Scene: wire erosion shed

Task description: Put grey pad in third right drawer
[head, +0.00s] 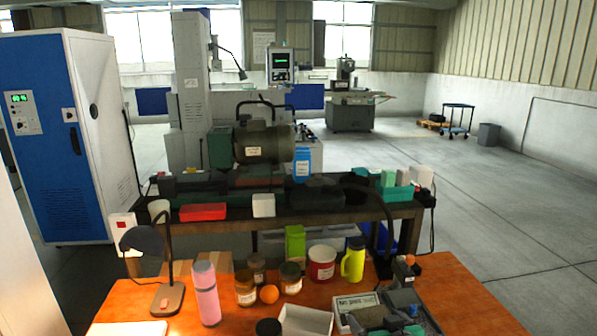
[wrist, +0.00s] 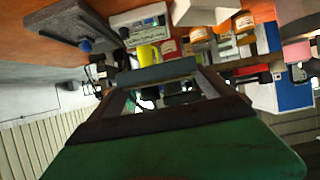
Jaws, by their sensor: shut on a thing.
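My gripper (wrist: 160,78) shows in the wrist view, with a green body at the bottom and dark brown fingers reaching up. It is shut on a flat grey-blue piece, which appears to be the grey pad (wrist: 154,74), lying across the fingertips. The pad is held in the air, with the orange table top beyond it. My gripper and the pad do not show in the head view. No drawer can be made out in either view.
The orange table (head: 470,295) carries a white open box (head: 306,321), a pink bottle (head: 206,292), a yellow bottle (head: 353,260), several jars, a lamp (head: 168,296) and a grey slab (wrist: 70,22). A dark bench (head: 400,211) stands behind.

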